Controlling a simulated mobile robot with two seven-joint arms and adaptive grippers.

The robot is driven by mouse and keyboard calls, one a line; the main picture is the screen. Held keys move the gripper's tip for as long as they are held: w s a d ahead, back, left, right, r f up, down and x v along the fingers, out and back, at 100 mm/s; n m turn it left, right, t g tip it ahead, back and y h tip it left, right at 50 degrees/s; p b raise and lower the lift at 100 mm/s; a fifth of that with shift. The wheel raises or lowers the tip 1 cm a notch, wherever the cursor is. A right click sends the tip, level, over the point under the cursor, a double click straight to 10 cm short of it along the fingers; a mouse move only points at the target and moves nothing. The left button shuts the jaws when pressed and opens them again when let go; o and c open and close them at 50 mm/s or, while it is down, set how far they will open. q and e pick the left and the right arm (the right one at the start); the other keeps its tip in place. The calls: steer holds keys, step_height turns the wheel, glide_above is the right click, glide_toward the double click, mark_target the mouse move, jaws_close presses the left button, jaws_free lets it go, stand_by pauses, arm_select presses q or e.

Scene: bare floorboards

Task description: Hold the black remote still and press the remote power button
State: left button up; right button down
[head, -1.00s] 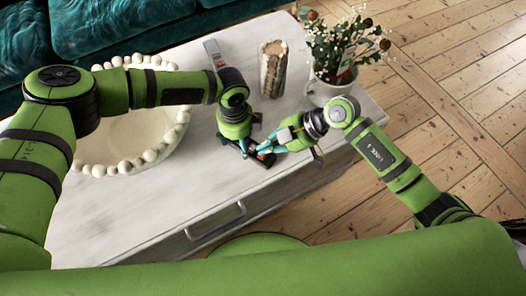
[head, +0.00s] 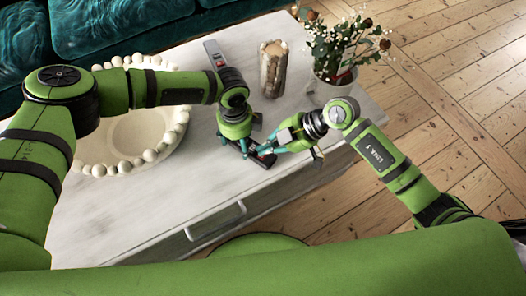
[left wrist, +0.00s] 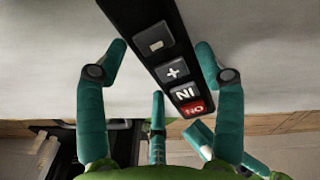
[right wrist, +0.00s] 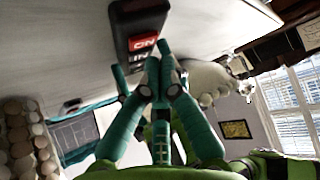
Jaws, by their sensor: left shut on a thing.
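The black remote (head: 265,160) lies on the pale table top near its front edge. In the left wrist view the remote (left wrist: 150,15) shows grey buttons and a red power button (left wrist: 193,108) at its near end. My left gripper (head: 255,148) is over the remote, its teal fingers on either side, shut on it. My right gripper (right wrist: 156,66) is shut and empty, fingertips together close to the red button (right wrist: 143,42). I cannot tell whether they touch it. In the left wrist view, the right fingertips (left wrist: 194,134) are just below that button.
A grey remote-like thing (head: 212,50) lies behind my left arm. The table front has a drawer handle (head: 215,222).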

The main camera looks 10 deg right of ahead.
arm_select(q)
steer(key=shift+s+f, duration=0.1)
arm_select(e)
steer(key=shift+f, duration=0.2)
steer(key=shift+f, duration=0.3)
steer(key=shift+f, duration=0.4)
stand_by(0.9)
steer(key=shift+r, duration=0.85)
steer(key=shift+r, duration=2.5)
